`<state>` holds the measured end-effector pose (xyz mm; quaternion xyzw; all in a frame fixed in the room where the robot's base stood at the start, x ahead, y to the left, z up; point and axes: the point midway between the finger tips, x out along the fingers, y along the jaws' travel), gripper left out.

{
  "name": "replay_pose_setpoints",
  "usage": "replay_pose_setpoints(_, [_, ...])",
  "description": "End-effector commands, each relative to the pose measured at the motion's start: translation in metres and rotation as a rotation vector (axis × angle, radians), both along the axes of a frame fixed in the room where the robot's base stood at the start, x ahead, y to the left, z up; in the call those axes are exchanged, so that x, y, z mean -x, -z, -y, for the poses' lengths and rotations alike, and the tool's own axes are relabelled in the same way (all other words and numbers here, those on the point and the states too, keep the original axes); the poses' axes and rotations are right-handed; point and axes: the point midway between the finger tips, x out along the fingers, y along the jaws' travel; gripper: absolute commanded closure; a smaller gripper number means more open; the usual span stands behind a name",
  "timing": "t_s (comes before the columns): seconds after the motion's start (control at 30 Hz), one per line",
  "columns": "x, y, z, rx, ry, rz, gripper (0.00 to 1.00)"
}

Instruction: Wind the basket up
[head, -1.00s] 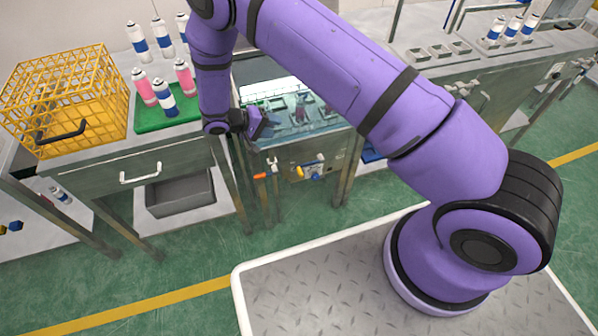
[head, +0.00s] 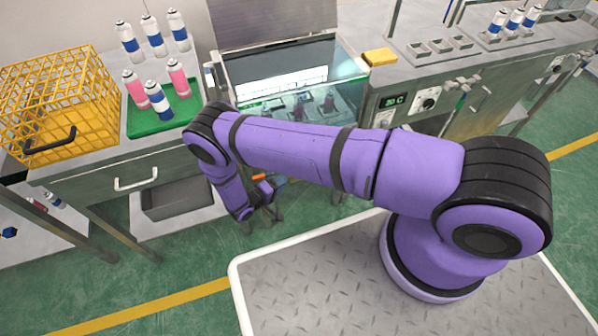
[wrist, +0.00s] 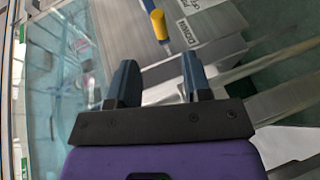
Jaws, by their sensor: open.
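My gripper (wrist: 158,78) is open and empty in the wrist view, its two dark fingers apart. Beyond the fingertips is a yellow and blue handle (wrist: 159,25) beside a grey plate with printed labels, one reading DOWN. The handle is apart from the fingers. In the head view my gripper (head: 267,190) is low at the front of the water bath (head: 340,78), partly hidden by my arm. Small dark and pink items (head: 328,103) show under the water. I cannot make out the basket's frame clearly.
An orange handle (head: 259,177) sticks out near my gripper. A yellow wire crate (head: 62,100) and a green tray (head: 185,117) with several cans stand on the left bench. A temperature panel (head: 393,101) is right of the bath.

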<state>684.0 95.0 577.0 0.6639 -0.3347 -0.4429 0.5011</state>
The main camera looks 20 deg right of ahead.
Motion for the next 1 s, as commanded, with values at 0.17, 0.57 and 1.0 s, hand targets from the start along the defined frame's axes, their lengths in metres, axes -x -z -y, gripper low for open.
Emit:
replay_pose_setpoints(0.17, [-0.008,0.005,0.018,0.0,0.003,-0.001,0.55])
replay_pose_setpoints(0.57, [-0.034,0.021,0.077,0.0,0.002,-0.001,0.55])
replay_pose_setpoints(1.0, [-0.041,0.026,0.094,-0.001,0.0,-0.001,0.55])
